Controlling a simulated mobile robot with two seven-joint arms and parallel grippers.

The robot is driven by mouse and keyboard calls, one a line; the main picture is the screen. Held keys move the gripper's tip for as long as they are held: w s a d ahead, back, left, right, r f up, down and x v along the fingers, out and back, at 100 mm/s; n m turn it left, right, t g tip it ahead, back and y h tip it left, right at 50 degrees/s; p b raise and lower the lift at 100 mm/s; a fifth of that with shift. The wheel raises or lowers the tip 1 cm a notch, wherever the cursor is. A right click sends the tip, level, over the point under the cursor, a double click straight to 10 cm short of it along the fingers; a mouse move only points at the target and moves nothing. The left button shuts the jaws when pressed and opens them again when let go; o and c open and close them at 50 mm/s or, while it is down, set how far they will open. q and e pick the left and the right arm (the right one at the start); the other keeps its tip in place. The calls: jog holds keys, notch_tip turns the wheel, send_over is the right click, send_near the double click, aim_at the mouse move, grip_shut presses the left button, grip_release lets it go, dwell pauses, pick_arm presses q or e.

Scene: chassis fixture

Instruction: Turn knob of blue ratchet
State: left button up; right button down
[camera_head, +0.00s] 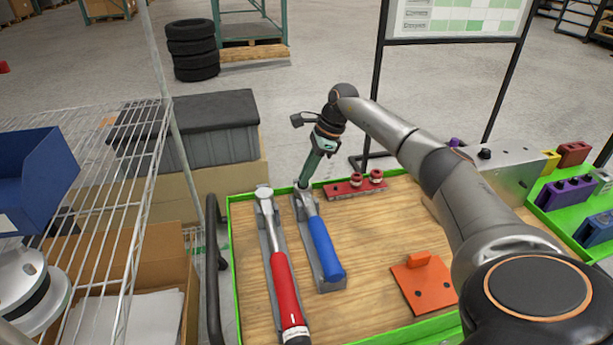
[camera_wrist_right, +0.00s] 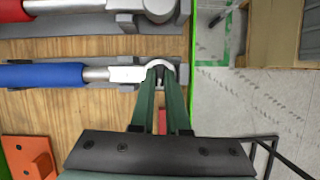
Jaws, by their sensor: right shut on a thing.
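The blue ratchet (camera_head: 323,248) lies in a grey holder on the wooden bench top, with its blue handle toward me and its metal head at the far end. In the right wrist view the blue handle (camera_wrist_right: 43,75) is at the left and the round head (camera_wrist_right: 157,65) is at the top middle. My right gripper (camera_head: 305,185) comes down from above at the head. In the wrist view its green fingers (camera_wrist_right: 163,75) are close together at the head, shut on the knob, which they mostly hide. My left gripper is not in view.
A red ratchet (camera_head: 283,287) lies in its own holder just left of the blue one. A red bar with two knobs (camera_head: 350,188) is right of the head. An orange block (camera_head: 425,284) lies near the front. The bench has a raised green edge (camera_head: 236,290).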

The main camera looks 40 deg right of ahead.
jog(key=shift+w+n, duration=0.1)
jog(key=shift+n, duration=0.5)
jog(key=c, duration=1.1)
grip_release()
jog(key=shift+c, duration=0.2)
jog(key=shift+o, duration=1.2)
jog(key=shift+d+r, duration=0.1)
jog(key=v, duration=1.2)
jog(key=shift+d, duration=0.2)
jog(key=shift+w, duration=0.1)
jog(key=shift+r+p, duration=0.1)
jog(key=shift+p, duration=0.2)
